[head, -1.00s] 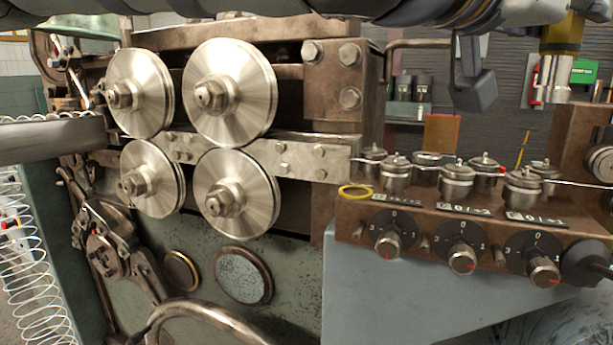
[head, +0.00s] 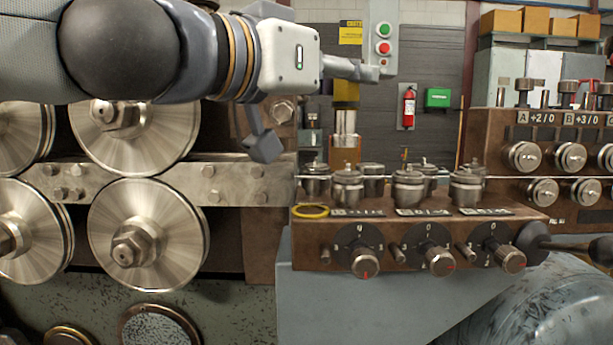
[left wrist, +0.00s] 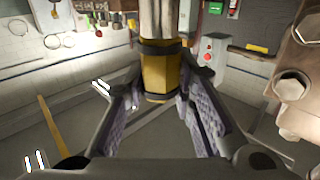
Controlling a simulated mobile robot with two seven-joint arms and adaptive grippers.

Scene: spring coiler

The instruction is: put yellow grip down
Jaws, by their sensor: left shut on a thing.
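The yellow grip (head: 346,94) is upright, with a bright steel cylinder at its lower end in the head view. My left gripper (head: 362,70) comes in from the left and is shut on it, above the knobbed control box (head: 400,235). In the left wrist view the yellow grip (left wrist: 160,76) sits between the two finger pads of the left gripper (left wrist: 163,92). The steel end appears behind the round metal posts; I cannot tell how far. A thin yellow ring (head: 311,211) lies on the box's top at its left end. My right gripper is out of view.
Several metal posts (head: 408,190) stand along the box's top, with a wire passing among them. Large steel rollers (head: 150,235) are at left. A black-knobbed lever (head: 535,238) juts from the box's right end. A dial panel (head: 540,125) stands behind right.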

